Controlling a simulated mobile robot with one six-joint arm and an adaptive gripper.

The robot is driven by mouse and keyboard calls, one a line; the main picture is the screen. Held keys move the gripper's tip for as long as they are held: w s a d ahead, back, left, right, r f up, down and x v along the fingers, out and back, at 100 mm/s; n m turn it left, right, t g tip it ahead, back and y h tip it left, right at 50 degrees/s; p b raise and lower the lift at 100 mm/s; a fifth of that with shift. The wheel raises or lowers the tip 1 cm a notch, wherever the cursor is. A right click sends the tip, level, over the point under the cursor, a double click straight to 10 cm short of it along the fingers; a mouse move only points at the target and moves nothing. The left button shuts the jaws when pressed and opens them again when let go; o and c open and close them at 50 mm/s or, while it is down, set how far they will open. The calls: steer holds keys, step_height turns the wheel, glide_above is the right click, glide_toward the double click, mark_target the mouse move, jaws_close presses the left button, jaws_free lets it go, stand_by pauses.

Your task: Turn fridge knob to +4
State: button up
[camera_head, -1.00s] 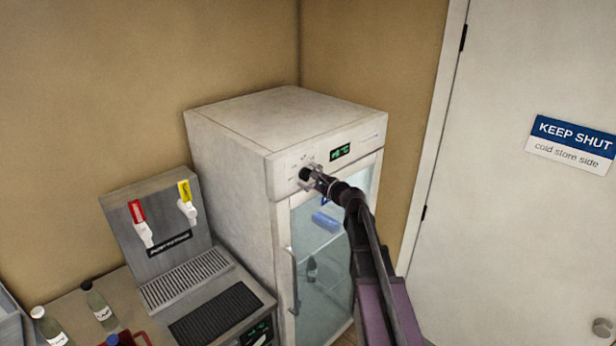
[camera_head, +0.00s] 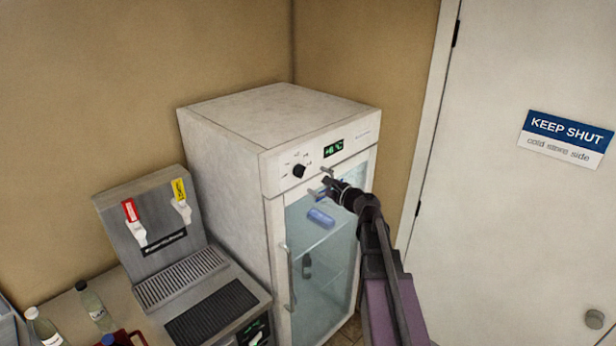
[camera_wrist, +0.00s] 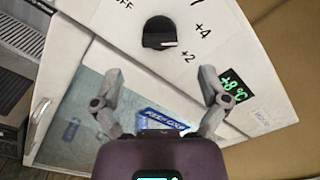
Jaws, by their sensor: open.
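The fridge knob (camera_head: 299,171) is a black dial on the white front panel of the fridge (camera_head: 232,150). It also shows in the wrist view (camera_wrist: 158,33), with printed labels OFF, +4 and +2 around it. A pale mark on its lower right side points roughly toward +4 and +2; I cannot tell exactly which. My gripper (camera_head: 322,183) is open and empty, in front of the panel, apart from the knob and to its lower right. In the wrist view its spread fingers (camera_wrist: 160,73) lie below the knob.
A lit green display (camera_head: 333,148) is right of the knob. The glass door (camera_head: 320,250) below has a vertical handle (camera_head: 291,275). A tap dispenser (camera_head: 150,225) stands left, with bottles (camera_head: 95,305) nearby. A door with a KEEP SHUT sign (camera_head: 566,138) is right.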

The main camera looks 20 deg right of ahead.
steer(key=shift+v, duration=2.6)
steer(key=s+a+f+n+g+b, duration=0.3)
steer(key=a+f+n, duration=0.1)
steer(key=f, duration=0.3)
steer(key=s+a+f+n+g+h+b, duration=0.1)
steer(key=s+a+f+n+g+b, duration=0.25)
steer(key=f, duration=0.35)
steer(key=s+a+f+n+g+b, duration=0.2)
steer(key=a+f+n+g+b, duration=0.1)
steer(key=a+f+n, duration=0.3)
steer(key=s+d+f+n+g+h+b, duration=0.1)
steer(key=s+f+n+g+h+b, duration=0.2)
steer(key=f, duration=0.6)
steer(key=s+d+f+n+g+h+b, duration=0.1)
steer(key=s+f+n+g+h+b, duration=0.2)
steer(key=s+f, duration=0.5)
steer(key=shift+s+d+f+n+h+b, duration=0.35)
steer(key=shift+s+n+h+b, duration=0.5)
steer(key=shift+b, duration=1)
steer(key=shift+w, duration=0.25)
steer(key=shift+c, duration=0.2)
